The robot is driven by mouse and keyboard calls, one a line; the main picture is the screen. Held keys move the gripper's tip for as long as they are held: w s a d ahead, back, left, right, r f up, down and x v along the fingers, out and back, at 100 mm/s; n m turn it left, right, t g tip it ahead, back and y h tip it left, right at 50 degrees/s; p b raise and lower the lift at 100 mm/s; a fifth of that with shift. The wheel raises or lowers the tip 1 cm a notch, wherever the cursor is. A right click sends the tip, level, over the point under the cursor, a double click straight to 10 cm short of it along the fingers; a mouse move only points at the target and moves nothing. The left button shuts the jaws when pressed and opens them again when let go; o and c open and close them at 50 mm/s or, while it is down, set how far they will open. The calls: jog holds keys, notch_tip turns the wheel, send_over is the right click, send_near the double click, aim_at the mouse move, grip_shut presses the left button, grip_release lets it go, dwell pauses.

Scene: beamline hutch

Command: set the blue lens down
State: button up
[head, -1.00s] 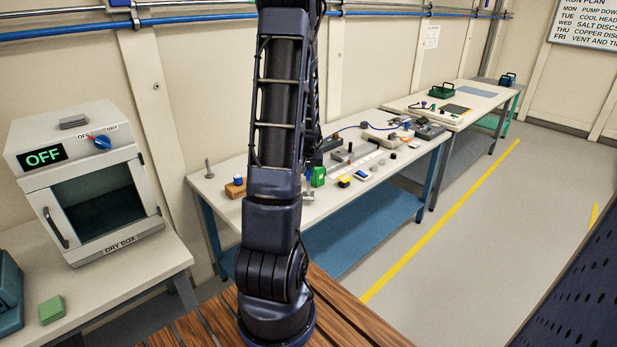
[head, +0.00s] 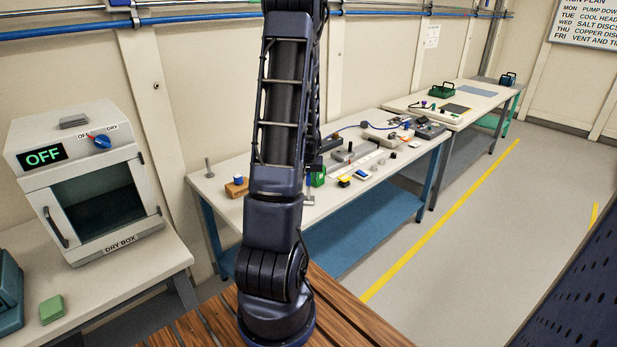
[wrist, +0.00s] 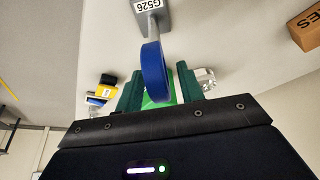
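The base appears to be at the white bench top (head: 215,190). In the head view my arm hides most of the lens and gripper.
A bright green block (head: 318,177) is close to my gripper. An orange-brown block (head: 236,188) is left of my arm. Yellow and black items (head: 345,181) and several small parts lie to the right. A thin post (head: 209,168) stands at the bench's left end.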

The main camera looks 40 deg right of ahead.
jog(key=v, duration=1.2)
jog(key=shift+r, duration=0.15)
jog(key=w+a+r+n, duration=0.1)
jog(key=a+r, duration=0.3)
jog(key=a, duration=0.3)
jog(key=w+a+r+n+t+y, duration=0.1)
jog(key=w+a+r+n, duration=0.1)
jog(key=a+r, duration=0.35)
jog(key=w+a+r+n, duration=0.1)
jog(key=a+r, duration=0.1)
jog(key=a, duration=0.7)
jog(key=s+a+r+n+y, duration=0.1)
jog(key=s+a+r+n, duration=0.1)
jog(key=s+a, duration=0.4)
jog(key=s+a+r+n+y, duration=0.1)
jog(key=s+a+r+n, duration=0.2)
jog(key=a, duration=1)
jog(key=shift+s+a+r, duration=0.15)
jog(key=shift+s+r, duration=0.85)
jog(key=shift+s, duration=0.9)
